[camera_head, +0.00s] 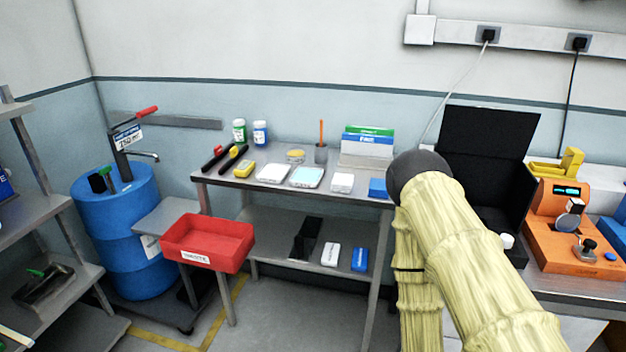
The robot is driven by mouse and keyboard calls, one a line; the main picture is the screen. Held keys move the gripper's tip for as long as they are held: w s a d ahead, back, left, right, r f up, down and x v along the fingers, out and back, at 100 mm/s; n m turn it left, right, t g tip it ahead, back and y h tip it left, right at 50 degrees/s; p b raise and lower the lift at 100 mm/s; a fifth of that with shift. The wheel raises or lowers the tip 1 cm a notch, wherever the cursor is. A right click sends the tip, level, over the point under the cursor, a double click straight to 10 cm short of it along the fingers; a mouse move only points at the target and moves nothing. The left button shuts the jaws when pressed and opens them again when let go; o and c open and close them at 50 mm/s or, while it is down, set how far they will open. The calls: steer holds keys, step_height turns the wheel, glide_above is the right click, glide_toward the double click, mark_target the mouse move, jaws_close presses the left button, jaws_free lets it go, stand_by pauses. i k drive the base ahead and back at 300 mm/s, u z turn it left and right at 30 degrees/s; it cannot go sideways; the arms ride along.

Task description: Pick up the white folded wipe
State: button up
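Several pale flat items lie on the grey metal table. A white flat piece (273,173) lies left of the middle, a white piece with a pale blue top (307,177) lies beside it, and a small thicker white block (342,183) lies to the right. Another small white piece (330,254) lies on the lower shelf. I cannot tell for certain which is the folded wipe. My arm, in a pale yellow sleeve, bends at a dark joint right of the table and runs down out of the picture. My gripper is not in view.
A red bin (208,243) stands front left, near a blue drum (135,222). A black open case (487,150) stands right.

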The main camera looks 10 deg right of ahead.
mark_target(342, 183)
steer(key=k, duration=0.6)
steer(key=u, duration=0.8)
steer(key=i, duration=0.7)
steer(key=u, duration=0.65)
steer(key=i, duration=0.8)
steer(key=z, duration=0.95)
steer(key=i, duration=0.7)
steer(key=z, duration=0.7)
